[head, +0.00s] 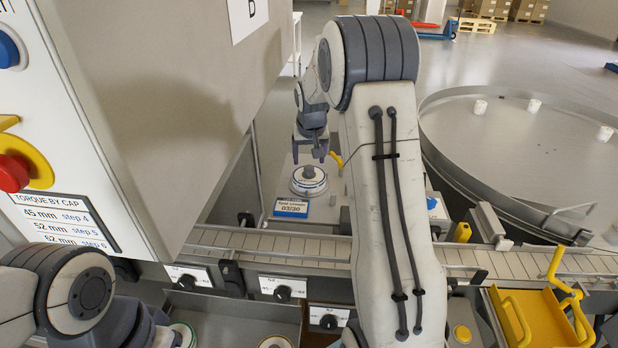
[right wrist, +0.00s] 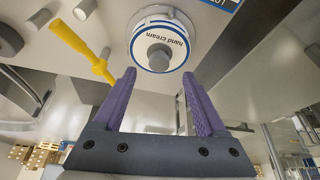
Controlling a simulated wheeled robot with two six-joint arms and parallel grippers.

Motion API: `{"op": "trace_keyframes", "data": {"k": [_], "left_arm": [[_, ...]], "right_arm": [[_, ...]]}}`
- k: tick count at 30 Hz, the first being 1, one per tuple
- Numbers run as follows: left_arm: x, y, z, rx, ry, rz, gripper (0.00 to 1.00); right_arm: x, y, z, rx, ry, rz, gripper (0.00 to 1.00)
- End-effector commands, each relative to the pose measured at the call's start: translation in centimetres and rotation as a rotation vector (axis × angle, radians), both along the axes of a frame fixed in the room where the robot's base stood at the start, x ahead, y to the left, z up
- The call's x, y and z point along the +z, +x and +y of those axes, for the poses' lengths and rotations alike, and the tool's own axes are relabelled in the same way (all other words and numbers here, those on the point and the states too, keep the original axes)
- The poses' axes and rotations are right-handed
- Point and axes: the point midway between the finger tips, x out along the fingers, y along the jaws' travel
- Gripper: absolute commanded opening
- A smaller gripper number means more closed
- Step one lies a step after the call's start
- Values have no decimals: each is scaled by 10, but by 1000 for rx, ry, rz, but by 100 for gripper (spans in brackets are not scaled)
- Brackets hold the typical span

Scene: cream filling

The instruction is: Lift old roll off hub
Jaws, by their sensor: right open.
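The label roll (head: 297,183), white with a blue ring, sits around a grey hub (head: 309,173) on the machine's light panel behind the conveyor. In the right wrist view the roll (right wrist: 145,45) reads "hand cream", and the round hub end (right wrist: 158,57) shows at its middle. My right gripper (head: 311,156) is open and empty just above the roll. In the wrist view its purple fingers (right wrist: 159,74) are spread on either side, with the roll beyond their tips and no visible contact. Part of my left arm shows at the lower left, but its gripper does not.
The conveyor (head: 270,246) runs across in front. A tall cabinet (head: 180,90) rises at left, and a round turntable (head: 530,150) is at right.

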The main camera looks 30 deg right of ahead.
Motion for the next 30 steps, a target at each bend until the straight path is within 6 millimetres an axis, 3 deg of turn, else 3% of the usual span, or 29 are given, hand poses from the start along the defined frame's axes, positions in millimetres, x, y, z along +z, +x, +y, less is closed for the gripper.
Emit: {"op": "trace_keyframes", "data": {"k": [9,17,21,23,30], "left_arm": [[15,0,0,0,0,0,50],[14,0,0,0,0,0,50],[14,0,0,0,0,0,50],[14,0,0,0,0,0,50],[14,0,0,0,0,0,50]], "right_arm": [[-39,12,-8,0,1,3,74],[-42,13,-8,0,0,1,74],[-42,13,-8,0,0,1,21],[-42,13,-8,0,0,1,0],[-42,13,-8,1,0,0,0]]}}
